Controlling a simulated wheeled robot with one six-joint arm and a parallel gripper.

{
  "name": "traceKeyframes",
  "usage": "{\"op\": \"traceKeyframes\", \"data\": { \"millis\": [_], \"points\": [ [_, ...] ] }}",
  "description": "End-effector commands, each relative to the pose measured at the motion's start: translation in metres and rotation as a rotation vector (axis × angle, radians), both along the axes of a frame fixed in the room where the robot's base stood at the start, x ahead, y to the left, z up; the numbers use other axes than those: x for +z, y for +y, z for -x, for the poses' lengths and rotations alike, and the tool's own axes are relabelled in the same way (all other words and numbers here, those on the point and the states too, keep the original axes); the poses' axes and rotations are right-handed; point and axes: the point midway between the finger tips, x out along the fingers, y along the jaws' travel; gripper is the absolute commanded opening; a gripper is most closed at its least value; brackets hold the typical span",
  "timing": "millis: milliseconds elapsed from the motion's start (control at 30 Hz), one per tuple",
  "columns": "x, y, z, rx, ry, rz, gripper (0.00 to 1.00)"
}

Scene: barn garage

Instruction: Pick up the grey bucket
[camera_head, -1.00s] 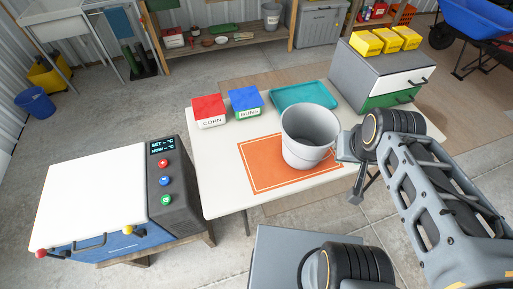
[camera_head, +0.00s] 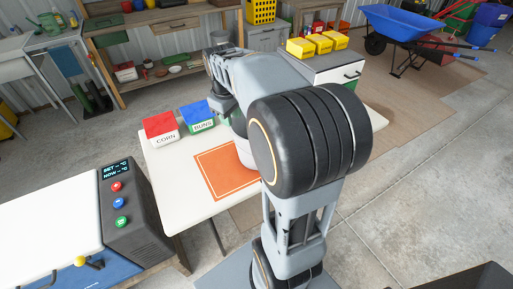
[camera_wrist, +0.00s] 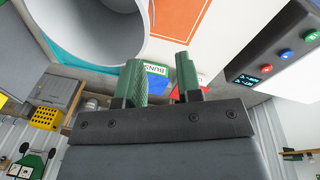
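The grey bucket (camera_head: 244,153) stands on the table by the orange mat, mostly hidden behind my arm in the head view. In the wrist view the bucket (camera_wrist: 72,30) fills the upper left, with its round opening showing, cut off by the picture edge. My gripper (camera_wrist: 160,68) has two green fingers apart with nothing between them. The fingers appear beside the bucket, to the right of it in the wrist view. I cannot tell whether they touch its rim.
The orange mat (camera_head: 222,172) lies on the white table (camera_head: 177,192). The red CORN box (camera_head: 160,128) and blue BUNS box (camera_head: 197,115) stand at its back left. A cooker (camera_head: 128,218) is at the left. Yellow boxes (camera_head: 320,42) top a cabinet at the back right.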

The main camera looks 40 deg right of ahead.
Motion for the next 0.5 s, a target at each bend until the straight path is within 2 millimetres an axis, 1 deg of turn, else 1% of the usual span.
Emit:
{"op": "traceKeyframes", "data": {
  "millis": [33,100,200,300,500],
  "points": [
    [-0.011,-0.011,-0.008,0.014,0.021,0.002,0.33],
    [-0.017,-0.022,-0.015,0.035,0.045,0.004,0.33],
    [-0.028,-0.032,-0.021,0.054,0.066,0.007,0.33],
    [-0.044,-0.037,-0.024,0.063,0.074,0.007,0.33],
    [-0.079,-0.041,-0.025,0.064,0.075,0.006,0.33]
  ]
}}
